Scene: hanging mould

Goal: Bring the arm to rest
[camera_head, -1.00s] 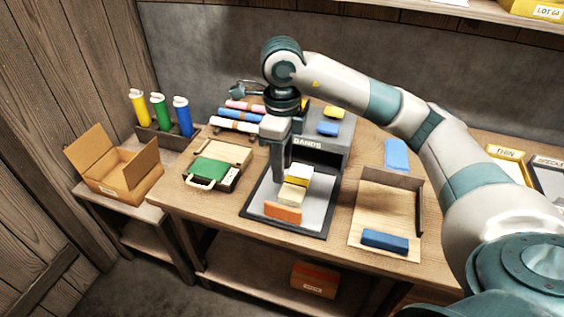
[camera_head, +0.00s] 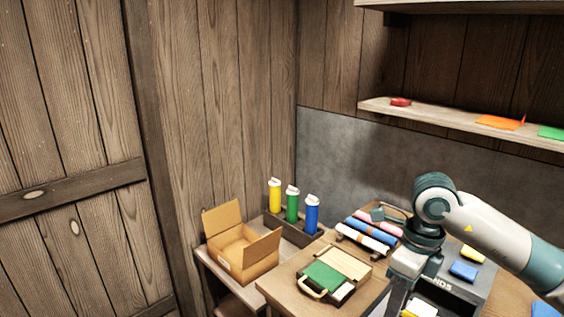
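My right arm comes in from the right edge, bent at the elbow over a grey machine (camera_head: 463,297) with partly hidden lettering. Its gripper (camera_head: 397,298) points down at the bottom edge of the head view. The fingertips are cut off or hidden, so I cannot tell whether it is open or shut. A pale block (camera_head: 419,309) shows just to the right of the gripper; I cannot tell whether they touch. My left arm and gripper are out of view.
An open cardboard box (camera_head: 246,252) stands on a low side bench, with yellow, green and blue bottles (camera_head: 292,204) behind it. A green-topped case (camera_head: 328,277) and colored rolls (camera_head: 372,233) lie on the table. A shelf (camera_head: 455,122) crosses the wall at the upper right.

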